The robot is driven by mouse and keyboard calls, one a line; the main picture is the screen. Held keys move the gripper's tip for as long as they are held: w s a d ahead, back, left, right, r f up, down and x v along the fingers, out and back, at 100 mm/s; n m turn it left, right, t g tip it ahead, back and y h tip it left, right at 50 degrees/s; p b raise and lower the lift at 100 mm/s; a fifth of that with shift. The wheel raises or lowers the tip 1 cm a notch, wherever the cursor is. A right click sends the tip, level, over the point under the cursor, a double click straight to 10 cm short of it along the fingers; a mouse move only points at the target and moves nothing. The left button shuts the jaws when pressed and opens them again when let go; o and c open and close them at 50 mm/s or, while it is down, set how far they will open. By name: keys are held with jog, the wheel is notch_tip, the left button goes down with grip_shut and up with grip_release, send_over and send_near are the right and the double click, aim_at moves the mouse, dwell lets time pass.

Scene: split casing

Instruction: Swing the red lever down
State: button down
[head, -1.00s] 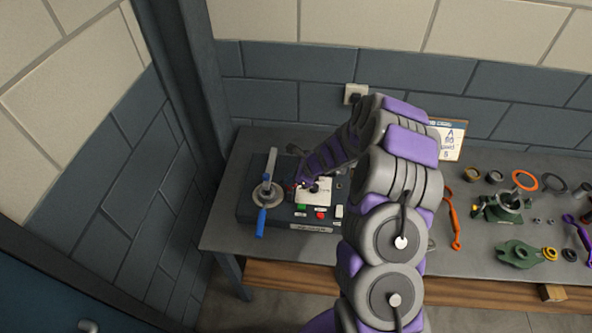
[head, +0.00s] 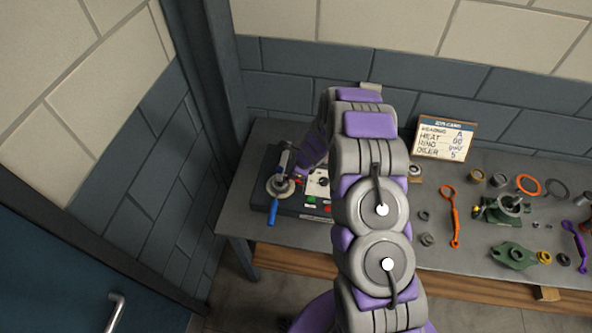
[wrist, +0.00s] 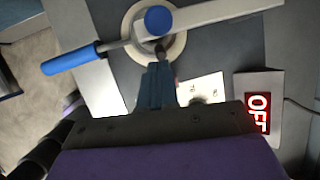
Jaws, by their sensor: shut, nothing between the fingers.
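I see no red lever. A lever with a blue grip (head: 272,215) stands on the left of a dark control box (head: 262,203), its grip pointing toward the bench's front. In the wrist view the blue grip (wrist: 72,59) points left from a round pale hub (wrist: 172,50). A grey bar (wrist: 215,16) with a blue round knob (wrist: 158,20) lies across the hub. My gripper (wrist: 158,68) is shut and empty, its tips at the hub's lower edge; contact is unclear. In the head view my gripper (head: 300,176) is beside the hub, partly hidden by my arm.
A lit red OFF display (wrist: 259,115) is right of my gripper. Green and red buttons (head: 311,200) sit on the box front. A sign (head: 445,139), an orange tool (head: 454,217) and green parts (head: 513,254) occupy the bench's right. A wall corner is close on the left.

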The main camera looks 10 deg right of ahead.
jog(key=shift+w+a+f+p, duration=0.25)
jog(key=shift+a+p, duration=0.1)
jog(key=shift+a, duration=0.15)
jog(key=shift+w+a+f+p, duration=0.1)
jog(key=shift+a+f+p, duration=0.15)
jog(key=shift+a+p, duration=0.15)
jog(key=shift+a, duration=0.15)
